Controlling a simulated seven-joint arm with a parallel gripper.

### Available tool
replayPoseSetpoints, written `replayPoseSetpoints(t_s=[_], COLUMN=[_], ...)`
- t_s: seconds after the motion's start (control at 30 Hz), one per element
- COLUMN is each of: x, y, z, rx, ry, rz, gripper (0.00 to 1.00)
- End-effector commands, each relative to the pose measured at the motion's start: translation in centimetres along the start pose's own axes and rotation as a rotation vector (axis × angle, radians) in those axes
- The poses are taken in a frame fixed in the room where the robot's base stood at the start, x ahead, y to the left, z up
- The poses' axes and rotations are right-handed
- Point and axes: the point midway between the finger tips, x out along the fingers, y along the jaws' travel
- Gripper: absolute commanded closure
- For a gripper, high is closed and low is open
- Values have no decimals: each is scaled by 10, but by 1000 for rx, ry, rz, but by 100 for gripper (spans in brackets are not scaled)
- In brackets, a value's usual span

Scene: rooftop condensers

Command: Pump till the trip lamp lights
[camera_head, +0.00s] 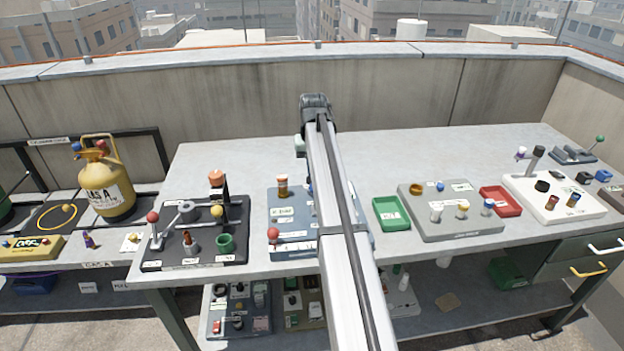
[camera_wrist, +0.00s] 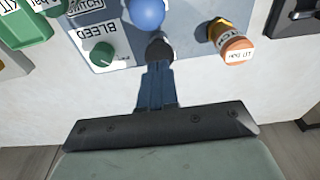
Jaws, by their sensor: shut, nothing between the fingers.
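A blue-grey pump board (camera_head: 285,249) lies mid-table, its right part hidden behind my arm in the head view. A red ball knob (camera_head: 273,232) shows at its front left, and an orange-capped cylinder (camera_head: 282,183) at its back left. In the wrist view the board (camera_wrist: 124,57) carries a green knob (camera_wrist: 102,54) by a BLEED label, a blue ball (camera_wrist: 147,12) and the orange-capped cylinder (camera_wrist: 235,45). My gripper (camera_wrist: 158,68) is shut and empty, its tips by a dark round piece (camera_wrist: 158,49); I cannot tell whether they touch. I cannot make out the trip lamp.
To the left stands a dark board (camera_head: 205,255) with levers and cups. To the right are a green tray (camera_head: 391,214), a grey board (camera_head: 455,228), a red tray (camera_head: 501,201) and a white board (camera_head: 540,208).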

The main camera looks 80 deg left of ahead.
Motion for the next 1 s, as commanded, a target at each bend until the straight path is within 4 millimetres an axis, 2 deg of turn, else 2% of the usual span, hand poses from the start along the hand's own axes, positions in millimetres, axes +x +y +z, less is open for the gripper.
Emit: replayPoseSetpoints(t_s=[1.0], x=[19], y=[0], z=[2], rx=[0], ry=[0], rz=[0], gripper=[100])
